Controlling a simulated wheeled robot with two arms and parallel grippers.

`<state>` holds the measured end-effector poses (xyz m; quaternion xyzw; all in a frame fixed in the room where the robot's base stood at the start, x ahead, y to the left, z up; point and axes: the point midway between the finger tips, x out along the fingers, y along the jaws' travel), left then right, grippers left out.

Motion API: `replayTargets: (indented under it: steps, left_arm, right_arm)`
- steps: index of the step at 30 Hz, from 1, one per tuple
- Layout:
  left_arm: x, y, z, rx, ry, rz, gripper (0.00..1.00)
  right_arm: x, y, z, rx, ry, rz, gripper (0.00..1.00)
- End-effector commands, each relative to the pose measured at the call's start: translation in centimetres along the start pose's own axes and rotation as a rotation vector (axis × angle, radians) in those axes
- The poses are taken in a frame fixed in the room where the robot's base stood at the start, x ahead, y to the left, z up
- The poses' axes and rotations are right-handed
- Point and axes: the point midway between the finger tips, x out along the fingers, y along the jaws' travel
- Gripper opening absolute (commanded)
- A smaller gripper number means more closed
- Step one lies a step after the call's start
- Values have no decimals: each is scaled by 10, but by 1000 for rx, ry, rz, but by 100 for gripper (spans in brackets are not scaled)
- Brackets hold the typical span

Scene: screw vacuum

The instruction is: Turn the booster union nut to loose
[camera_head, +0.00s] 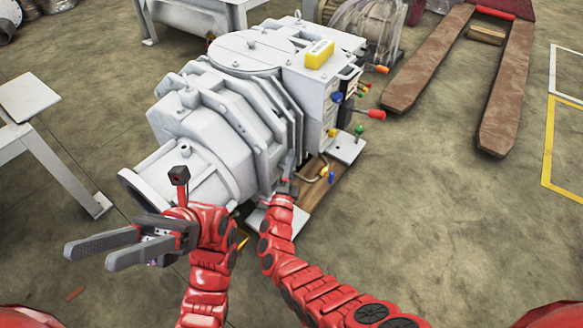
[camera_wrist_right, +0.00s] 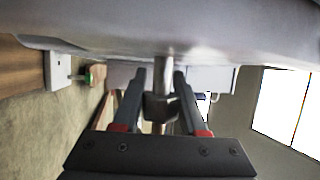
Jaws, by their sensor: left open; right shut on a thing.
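The grey vacuum machine (camera_head: 215,120) stands in the middle of the head view. Under its body, the right wrist view shows a short metal pipe (camera_wrist_right: 163,66) with a dark nut-like fitting (camera_wrist_right: 160,106), which appears to be the booster union nut. My right gripper (camera_wrist_right: 160,84) is shut on it, with one finger on each side. In the head view the right arm reaches to the machine's lower front, and the nut is hidden there. My left gripper (camera_head: 90,254) is open and empty, pointing left in front of the machine's round flange (camera_head: 150,190).
Coloured valve handles, such as a red one (camera_head: 376,114), stick out from the machine's right side. A pallet jack (camera_head: 500,110) stands at the right. A white table (camera_head: 30,97) is at the left. The floor at the lower right is clear.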

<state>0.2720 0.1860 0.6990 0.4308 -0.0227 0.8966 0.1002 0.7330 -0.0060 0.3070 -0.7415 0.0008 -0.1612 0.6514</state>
Motion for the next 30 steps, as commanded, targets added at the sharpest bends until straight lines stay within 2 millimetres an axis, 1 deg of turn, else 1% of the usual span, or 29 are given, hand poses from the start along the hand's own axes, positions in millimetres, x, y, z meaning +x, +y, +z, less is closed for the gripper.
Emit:
replayTargets:
  steps: [1, 3, 5, 6, 9, 12, 17, 21, 24, 30]
  left_arm:
    - [14, -8, -17, -20, 129, -65, 50]
    - [32, -22, -40, -49, 293, -156, 50]
    - [40, -35, -59, -72, 414, -230, 50]
    - [43, -43, -72, -87, 486, -272, 50]
    - [42, -59, -97, -108, 612, -348, 50]
    - [36, -70, -118, -110, 685, -389, 50]
    - [24, -79, -142, -79, 726, -401, 50]
    - [15, -79, -156, -13, 685, -361, 50]
    - [10, -78, -161, 41, 632, -324, 50]
    - [7, -75, -163, 100, 573, -282, 50]
  right_arm:
    - [-3, 9, -2, -10, 4, -13, 0]
    - [-3, 8, -2, -20, 4, -38, 0]
    - [-2, 8, -2, -30, 4, -60, 0]
    - [-2, 7, -3, -37, 5, -75, 0]
    - [-2, 6, -3, -53, 6, -113, 0]
    - [-2, 4, -4, -68, 7, -152, 0]
    - [-1, 1, -4, -93, 10, -216, 0]
    - [-2, -1, -4, -117, 12, -276, 0]
    - [-2, -3, -4, -137, 11, -319, 0]
    - [-1, -8, -5, -175, 13, -395, 0]
